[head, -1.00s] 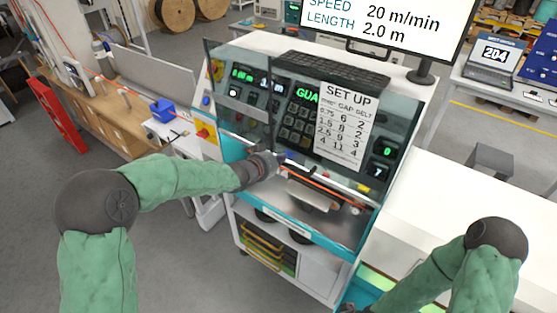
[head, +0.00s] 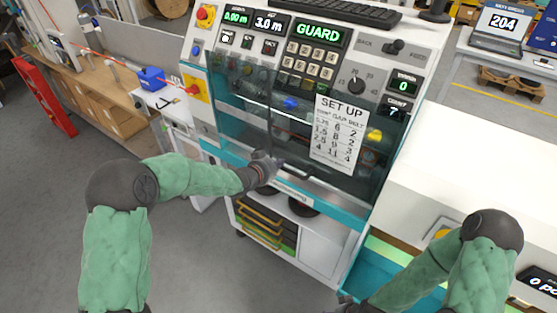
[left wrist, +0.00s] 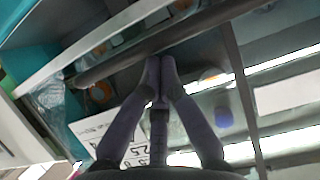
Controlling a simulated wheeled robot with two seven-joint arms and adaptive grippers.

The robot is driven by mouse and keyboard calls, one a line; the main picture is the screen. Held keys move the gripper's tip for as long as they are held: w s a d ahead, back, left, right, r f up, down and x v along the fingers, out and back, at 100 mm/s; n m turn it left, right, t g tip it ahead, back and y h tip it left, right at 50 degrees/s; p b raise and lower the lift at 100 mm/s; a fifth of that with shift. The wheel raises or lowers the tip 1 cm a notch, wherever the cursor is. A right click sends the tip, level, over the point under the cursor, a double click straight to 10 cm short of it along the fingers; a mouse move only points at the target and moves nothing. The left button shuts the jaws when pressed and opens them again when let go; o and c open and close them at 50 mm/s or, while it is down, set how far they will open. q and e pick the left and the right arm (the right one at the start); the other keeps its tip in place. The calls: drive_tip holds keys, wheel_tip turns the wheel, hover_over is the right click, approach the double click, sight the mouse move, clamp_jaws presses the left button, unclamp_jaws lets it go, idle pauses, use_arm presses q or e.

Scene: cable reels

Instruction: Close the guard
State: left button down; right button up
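The guard (head: 240,112) is a clear, dark-tinted pane on the front of the cable machine (head: 215,75), with a white SET UP sheet (head: 340,133) on it. It sits low, over the work opening, below the display reading GUARD (head: 318,31). My left gripper (head: 268,166) is at the guard's lower edge. In the left wrist view its fingers (left wrist: 160,62) meet at the tips against a dark bar (left wrist: 115,66), with nothing seen between them. Whether the guard touches its lower stop cannot be told. My right gripper (head: 348,303) barely shows at the bottom edge.
A keyboard (head: 345,12) lies on top of the machine. A bench with a blue box (head: 151,78) stands at the left, beside a red frame (head: 45,95). A white surface (head: 465,165) is at the right. Grey floor is free at the lower left.

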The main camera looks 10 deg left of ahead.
use_arm(q)
wheel_tip(320, 180, down, 9)
drive_tip(key=b, duration=0.5)
drive_tip(key=shift+r, duration=0.15)
use_arm(e)
wheel_tip(320, 180, down, 6)
use_arm(q)
drive_tip(key=shift+r, duration=0.1)
drive_tip(key=s+a+r+p, duration=0.3)
drive_tip(key=s+r, duration=0.4)
drive_tip(key=r, duration=0.1)
drive_tip(key=shift+s+p, duration=0.4)
use_arm(e)
drive_tip(key=r, duration=0.2)
drive_tip(key=a+r, duration=0.1)
drive_tip(key=shift+s+r, duration=0.3)
